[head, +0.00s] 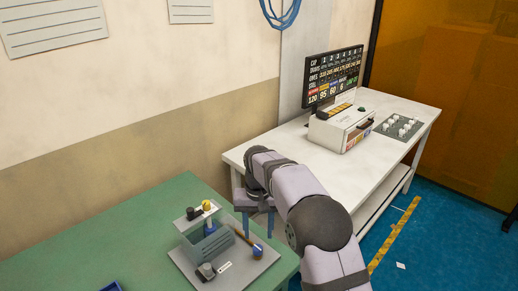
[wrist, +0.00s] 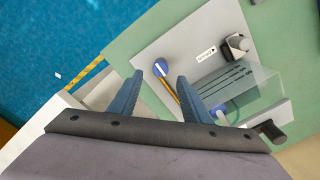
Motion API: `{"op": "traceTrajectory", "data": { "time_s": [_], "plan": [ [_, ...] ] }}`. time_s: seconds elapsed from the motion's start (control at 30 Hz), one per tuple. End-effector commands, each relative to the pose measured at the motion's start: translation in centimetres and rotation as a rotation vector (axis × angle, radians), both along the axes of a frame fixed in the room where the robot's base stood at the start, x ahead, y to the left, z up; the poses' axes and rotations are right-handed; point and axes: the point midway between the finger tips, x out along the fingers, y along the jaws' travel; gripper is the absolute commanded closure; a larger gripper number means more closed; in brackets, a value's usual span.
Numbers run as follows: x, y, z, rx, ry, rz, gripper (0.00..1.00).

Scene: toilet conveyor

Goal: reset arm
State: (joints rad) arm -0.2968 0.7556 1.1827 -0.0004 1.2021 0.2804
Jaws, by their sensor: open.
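My gripper (head: 256,218) hangs from my bent arm above the right part of the grey fixture plate (head: 186,264) on the green table. In the wrist view, its two blue fingers (wrist: 158,92) are apart with nothing held between them. Beyond the fingertips lies a blue round knob on a brown handle (wrist: 161,69); the same knob shows in the head view (head: 257,250). The fingers look to be above it, not touching. A grey slotted block with a clear cover (wrist: 238,85) stands on the plate to the right of the fingers.
A yellow-topped part (head: 207,206) and a dark cylinder (head: 206,270) stand on the plate. A white table (head: 390,102) behind carries a screen (head: 333,77), a white box (head: 341,128) and a grey panel with several white pieces (head: 399,127). Blue floor (head: 430,235) is on the right.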

Motion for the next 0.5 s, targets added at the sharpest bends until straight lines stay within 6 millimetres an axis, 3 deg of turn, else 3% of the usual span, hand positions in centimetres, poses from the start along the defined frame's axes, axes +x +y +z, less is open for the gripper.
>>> {"op": "traceTrajectory", "data": {
  "time_s": [0.27,0.5],
  "plan": [
    [-3.1,-3.6,1.0,0.0,-0.001,-0.007,0.56],
    [-9.6,-8.6,1.5,0.0,-0.003,-0.013,0.56]
  ]
}}
